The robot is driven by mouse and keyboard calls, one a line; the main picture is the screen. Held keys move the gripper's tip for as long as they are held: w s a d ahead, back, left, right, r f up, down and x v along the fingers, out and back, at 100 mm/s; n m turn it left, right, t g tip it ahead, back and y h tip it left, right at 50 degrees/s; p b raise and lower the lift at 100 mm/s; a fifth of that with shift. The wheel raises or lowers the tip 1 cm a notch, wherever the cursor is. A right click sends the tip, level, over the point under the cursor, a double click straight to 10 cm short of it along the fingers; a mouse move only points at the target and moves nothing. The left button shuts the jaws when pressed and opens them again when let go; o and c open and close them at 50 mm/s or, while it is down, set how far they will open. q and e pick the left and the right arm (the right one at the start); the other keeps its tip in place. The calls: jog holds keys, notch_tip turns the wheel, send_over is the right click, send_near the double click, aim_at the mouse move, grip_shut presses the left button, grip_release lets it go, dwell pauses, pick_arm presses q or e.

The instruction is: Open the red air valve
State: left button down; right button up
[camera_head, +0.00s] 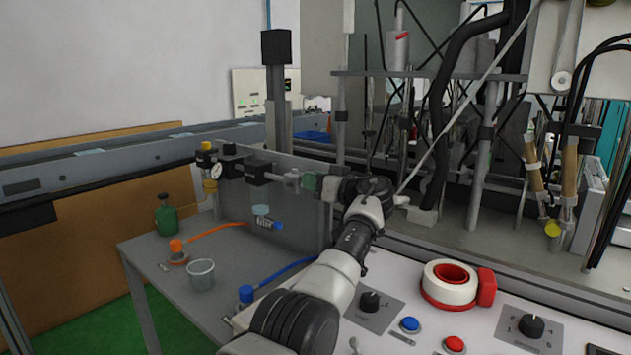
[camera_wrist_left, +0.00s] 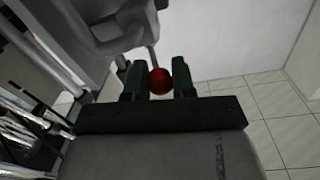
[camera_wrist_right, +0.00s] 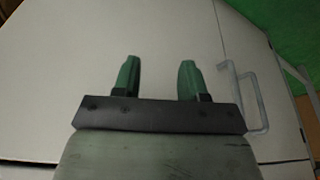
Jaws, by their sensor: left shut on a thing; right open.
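My left gripper (camera_head: 312,182) is at the end of the row of air fittings on the grey panel, with my arm reaching across the white console. In the left wrist view its green fingers (camera_wrist_left: 154,78) are closed on the red air valve's round knob (camera_wrist_left: 160,82). In the head view the red knob is hidden by the gripper. A grey fitting (camera_head: 291,179) sits just left of the fingers. My right gripper (camera_wrist_right: 157,78) shows only in the right wrist view. It is open and empty, in front of a pale cabinet face with a handle.
The white console has knobs, buttons and a tape roll (camera_head: 449,283). Machine posts and cables crowd the right.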

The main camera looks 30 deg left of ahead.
dwell(0.3)
pick_arm(q)
jog(key=c, duration=0.9)
grip_release()
jog(key=shift+c, duration=0.2)
jog(key=v, duration=1)
jog(key=shift+d, duration=0.35)
jog(key=shift+s, duration=0.1)
